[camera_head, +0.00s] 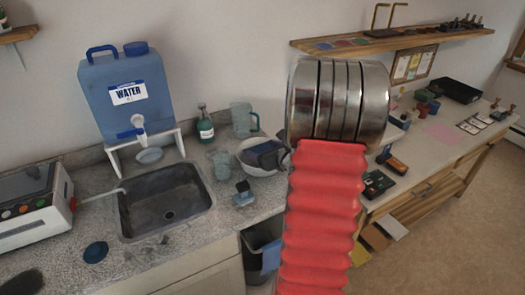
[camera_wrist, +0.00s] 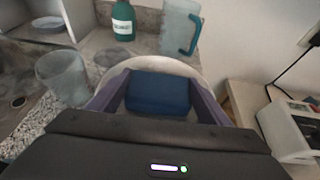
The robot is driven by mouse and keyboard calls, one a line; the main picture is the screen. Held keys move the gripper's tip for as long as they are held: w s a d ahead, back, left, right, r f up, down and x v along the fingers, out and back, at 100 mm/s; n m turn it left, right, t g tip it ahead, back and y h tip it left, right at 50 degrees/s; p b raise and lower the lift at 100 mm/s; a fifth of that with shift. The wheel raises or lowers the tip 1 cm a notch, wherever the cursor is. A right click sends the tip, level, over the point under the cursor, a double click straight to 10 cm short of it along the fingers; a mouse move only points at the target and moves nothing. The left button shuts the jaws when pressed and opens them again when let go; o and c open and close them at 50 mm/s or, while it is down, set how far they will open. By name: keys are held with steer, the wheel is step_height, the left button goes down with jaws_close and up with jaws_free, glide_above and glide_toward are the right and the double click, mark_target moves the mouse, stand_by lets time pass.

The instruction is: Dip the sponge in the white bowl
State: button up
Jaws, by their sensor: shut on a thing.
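The white bowl (camera_head: 262,171) stands on the speckled counter right of the sink, partly hidden behind my arm. In the wrist view its pale rim (camera_wrist: 180,64) curves behind and around the sponge. The blue sponge (camera_wrist: 160,95) is between the purple fingers of my gripper (camera_wrist: 158,88), which is shut on it. The sponge is over or inside the bowl's opening; I cannot tell whether it touches the bottom. In the head view my gripper (camera_head: 268,154) shows only as a dark shape at the bowl, mostly hidden by my arm.
A green bottle (camera_head: 204,127), a teal pitcher (camera_head: 241,119) and a clear cup (camera_head: 220,162) stand close by the bowl. A small blue-topped object (camera_head: 243,191) sits in front. The sink (camera_head: 165,203) and water tank (camera_head: 125,95) are left. A wooden workbench (camera_head: 425,175) is right.

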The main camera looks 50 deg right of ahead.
steer(key=shift+f, duration=0.7)
steer(key=shift+r, duration=0.1)
steer(key=shift+r, duration=0.6)
steer(key=shift+f, duration=0.7)
steer(key=shift+r, duration=0.15)
stand_by(0.6)
steer(key=shift+r, duration=3.95)
